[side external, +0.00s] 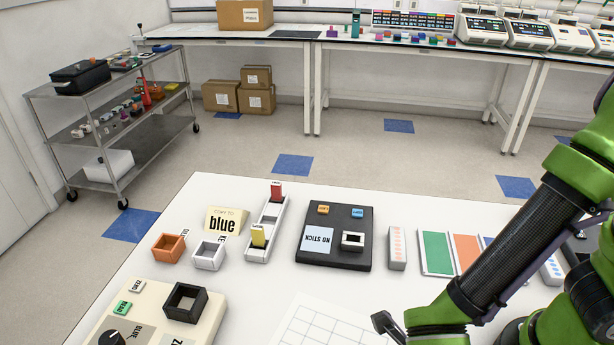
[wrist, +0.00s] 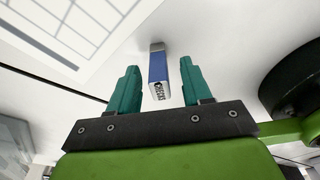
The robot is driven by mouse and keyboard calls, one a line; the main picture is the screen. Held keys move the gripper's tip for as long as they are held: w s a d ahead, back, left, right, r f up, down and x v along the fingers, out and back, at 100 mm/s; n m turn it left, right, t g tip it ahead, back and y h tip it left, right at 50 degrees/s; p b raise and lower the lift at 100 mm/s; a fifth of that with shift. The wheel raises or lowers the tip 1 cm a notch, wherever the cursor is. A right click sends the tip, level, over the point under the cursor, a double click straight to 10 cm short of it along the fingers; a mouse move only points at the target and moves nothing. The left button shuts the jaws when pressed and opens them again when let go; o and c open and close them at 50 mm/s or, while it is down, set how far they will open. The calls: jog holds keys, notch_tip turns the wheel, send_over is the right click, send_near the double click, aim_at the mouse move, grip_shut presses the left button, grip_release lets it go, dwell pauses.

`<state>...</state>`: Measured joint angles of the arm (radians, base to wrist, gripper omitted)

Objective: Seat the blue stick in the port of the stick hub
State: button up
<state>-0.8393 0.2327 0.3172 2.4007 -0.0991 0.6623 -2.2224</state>
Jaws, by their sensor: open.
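The blue stick (wrist: 157,68) shows in the wrist view, with its pale labelled end toward the camera and its grey metal end away. My gripper (wrist: 160,72) is open, with one teal finger on each side of the stick and gaps visible between. In the side external view only a dark part of my gripper (side external: 384,322) shows at the bottom; the blue stick is not visible there. The stick hub appears to be the black box (side external: 338,209) with a "NO STICK" display. Its white-rimmed square port (side external: 352,240) is empty.
A white rack (side external: 266,231) left of the hub holds a red stick (side external: 276,191) and a yellow stick (side external: 258,236). Orange (side external: 168,248) and white (side external: 209,255) open boxes stand further left. A beige device (side external: 150,320) is front left. A gridded sheet (side external: 315,328) lies in front.

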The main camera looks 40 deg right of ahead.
jog(key=shift+f, duration=0.4)
jog(key=shift+c, duration=0.3)
grip_shut()
jog(key=shift+r, duration=0.15)
